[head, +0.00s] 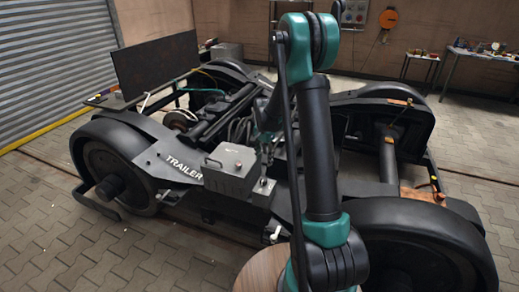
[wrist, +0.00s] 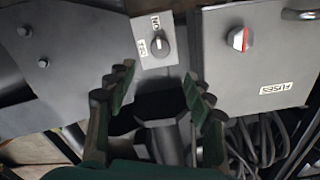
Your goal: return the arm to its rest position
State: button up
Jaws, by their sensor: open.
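My arm rises through the middle of the head view, bent at a high elbow joint (head: 308,40) with teal covers, and its far end reaches down over the bogie. In the wrist view my gripper (wrist: 160,100) is open, with its two dark green fingers spread and nothing between them. Just beyond the fingertips is a black rotary switch (wrist: 161,45) on a small grey plate marked ON at one end. I cannot tell whether the fingers touch anything. In the head view the gripper is small, dark and partly hidden by my arm.
The bogie marked TRAILER (head: 160,155) fills the floor ahead, with large wheels. A grey box (head: 230,165) sits on it; the wrist view shows a grey box with a red and white knob (wrist: 240,39). A dark upright panel (head: 157,66) stands behind. Paved floor is clear at lower left.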

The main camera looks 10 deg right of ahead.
jog(key=s+d+r+n+t, duration=0.2)
jog(key=s+r+n, duration=0.45)
jog(key=s, duration=0.75)
jog(key=s+d+n+t, duration=0.2)
jog(key=s+n, duration=0.2)
jog(key=s, duration=1.3)
jog(key=shift+f, duration=0.15)
dwell(1.4)
